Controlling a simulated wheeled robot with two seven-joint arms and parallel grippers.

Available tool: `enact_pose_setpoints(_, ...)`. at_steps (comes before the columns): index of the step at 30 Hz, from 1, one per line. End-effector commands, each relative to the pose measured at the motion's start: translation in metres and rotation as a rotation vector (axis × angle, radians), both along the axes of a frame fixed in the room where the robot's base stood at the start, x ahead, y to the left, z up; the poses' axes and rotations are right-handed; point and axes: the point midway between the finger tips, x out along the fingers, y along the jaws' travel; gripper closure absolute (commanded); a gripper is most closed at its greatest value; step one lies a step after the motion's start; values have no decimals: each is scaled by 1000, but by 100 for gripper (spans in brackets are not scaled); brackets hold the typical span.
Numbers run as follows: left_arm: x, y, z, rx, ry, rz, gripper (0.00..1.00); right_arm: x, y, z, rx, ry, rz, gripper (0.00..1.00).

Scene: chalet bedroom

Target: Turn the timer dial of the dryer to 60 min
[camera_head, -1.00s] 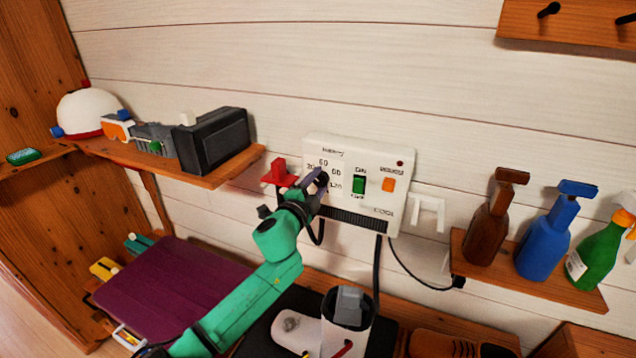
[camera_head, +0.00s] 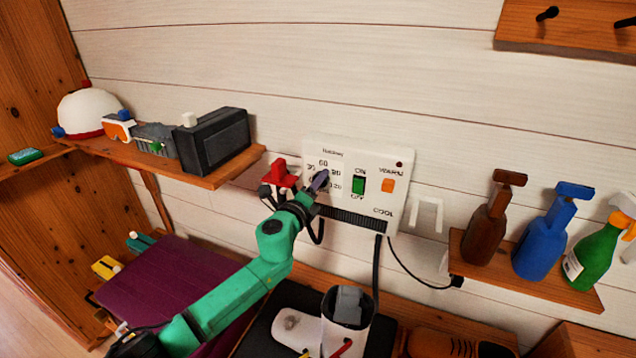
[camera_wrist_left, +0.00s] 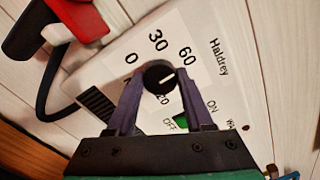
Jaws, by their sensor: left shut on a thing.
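The dryer's white control panel (camera_head: 348,150) is on the plank wall and also fills the middle of the left wrist view (camera_wrist_left: 110,72). Its black round timer dial (camera_wrist_left: 158,73) has a white mark pointing right and slightly up, a little below the printed 60. The printed 0 and 30 are also readable; the lower labels are partly hidden. My left gripper (camera_wrist_left: 161,80) is shut on the dial, one purple finger on each side. In the head view my left gripper (camera_head: 319,183) covers most of the dial. My right gripper is not in view.
A green switch (camera_head: 358,184) and an orange switch (camera_head: 388,186) are right of the dial. A red part (camera_head: 283,174) sits just left of the panel. A shelf (camera_head: 215,177) with a dark box is at left; a bottle shelf (camera_head: 470,259) is at right.

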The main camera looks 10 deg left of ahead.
Motion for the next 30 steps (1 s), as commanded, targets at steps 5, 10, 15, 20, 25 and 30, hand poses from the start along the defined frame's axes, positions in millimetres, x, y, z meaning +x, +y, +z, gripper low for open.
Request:
enact_pose_setpoints(5, 0, 0, -2, 42, -5, 0, 100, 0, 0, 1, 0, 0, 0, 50)
enact_pose_setpoints(10, 0, 0, -2, 55, -7, -1, 100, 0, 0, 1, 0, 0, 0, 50)
enact_pose_setpoints(15, 0, 0, -2, 55, -7, -1, 100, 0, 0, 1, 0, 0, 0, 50)
enact_pose_setpoints(20, 0, 0, -3, 54, -6, -1, 37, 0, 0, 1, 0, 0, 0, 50)
enact_pose_setpoints(25, 0, 0, -2, 54, -8, -1, 18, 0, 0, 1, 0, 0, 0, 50)
enact_pose_setpoints(30, 0, 0, -1, 53, -9, 0, 18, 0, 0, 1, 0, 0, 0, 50)
